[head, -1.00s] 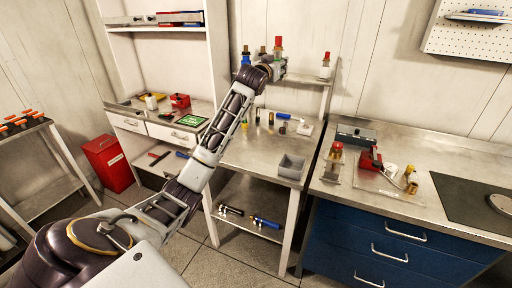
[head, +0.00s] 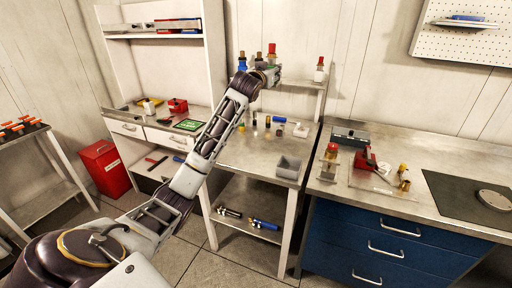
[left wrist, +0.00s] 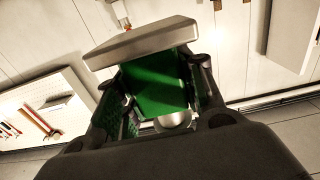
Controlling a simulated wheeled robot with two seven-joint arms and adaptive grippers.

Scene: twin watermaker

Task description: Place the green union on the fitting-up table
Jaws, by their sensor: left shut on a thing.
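My left gripper (head: 268,76) is beside the upper shelf over the middle steel table (head: 245,155). It is small and partly hidden by its own wrist in the head view. In the left wrist view, the gripper (left wrist: 160,95) is shut on a green part (left wrist: 158,88), which appears to be the green union. A flat grey piece lies across its far end and a round silver part shows below it. My right gripper is not in view.
Several coloured fittings stand on the shelf (head: 297,87). A grey bin (head: 289,167) and small parts are on the middle table. The right bench holds a red-topped fitting (head: 331,151), a red tool (head: 364,158) and a dark plate (head: 460,196). Bare steel shows at the table's front.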

